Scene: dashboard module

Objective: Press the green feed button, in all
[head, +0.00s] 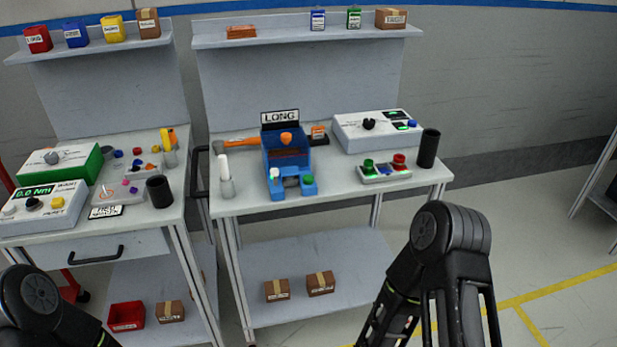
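A small panel box (384,176) on the right bench carries a raised green button (368,165) on its left and a red button (399,160) on its right. A blue machine (287,150) with a sign reading LONG stands left of it. A smaller green button (307,180) sits at that machine's front right. I cannot read which green button is labelled feed. Dark links of my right arm rise in front of the bench at the lower right, and part of my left arm shows at the lower left. Neither gripper's fingertips are in view.
A white control box (352,132) stands behind the panel box, and a black cylinder (428,148) stands to its right. A white bottle (226,182) stands left of the blue machine. The left bench (170,222) holds a green instrument box (85,164) and small parts.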

